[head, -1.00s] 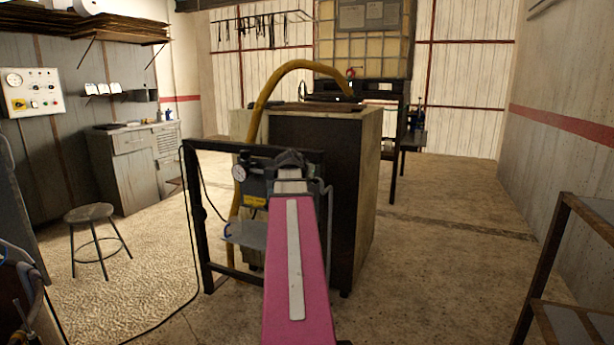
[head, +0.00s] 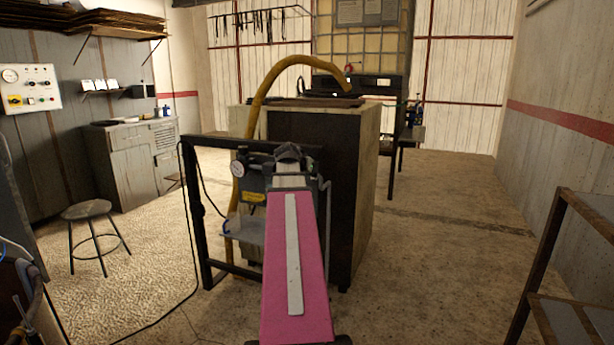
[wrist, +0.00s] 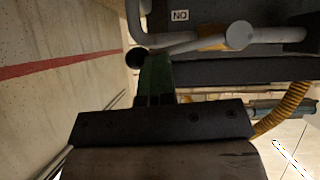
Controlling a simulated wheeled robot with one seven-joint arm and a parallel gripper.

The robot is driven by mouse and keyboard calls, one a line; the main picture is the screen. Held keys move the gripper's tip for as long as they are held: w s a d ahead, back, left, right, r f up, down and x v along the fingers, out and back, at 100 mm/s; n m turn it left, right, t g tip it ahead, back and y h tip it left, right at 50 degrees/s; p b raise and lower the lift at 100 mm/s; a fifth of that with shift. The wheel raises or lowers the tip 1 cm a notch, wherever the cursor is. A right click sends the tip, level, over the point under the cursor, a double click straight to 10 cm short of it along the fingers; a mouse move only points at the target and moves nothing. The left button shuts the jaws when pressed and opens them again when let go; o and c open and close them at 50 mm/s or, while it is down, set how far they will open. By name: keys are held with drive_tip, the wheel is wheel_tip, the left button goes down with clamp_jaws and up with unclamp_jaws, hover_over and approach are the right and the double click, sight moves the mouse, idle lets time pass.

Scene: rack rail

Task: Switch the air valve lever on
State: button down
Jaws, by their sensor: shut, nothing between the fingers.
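The air valve lever (wrist: 190,45) shows in the wrist view as a grey bar running from a round hub to a black knob (wrist: 137,57) at its left end. A small label (wrist: 180,15) above the bar appears upside down and seems to read ON. My gripper (wrist: 153,62) is shut and empty, its green fingers just below the bar near the knob. I cannot tell whether they touch. In the head view the valve unit (head: 254,184) with a round gauge sits on a dark frame, and my arm hides the lever.
A dark frame (head: 190,205) and a tall cabinet (head: 325,190) stand around the unit. A yellow hose (head: 262,92) arches over the cabinet. A stool (head: 88,210) stands left, a shelf rack (head: 565,265) right. The floor between cabinet and rack is clear.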

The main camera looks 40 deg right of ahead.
drive_tip(key=d+r+v, duration=0.1)
drive_tip(key=v, duration=1.1)
drive_tip(key=shift+r, duration=0.25)
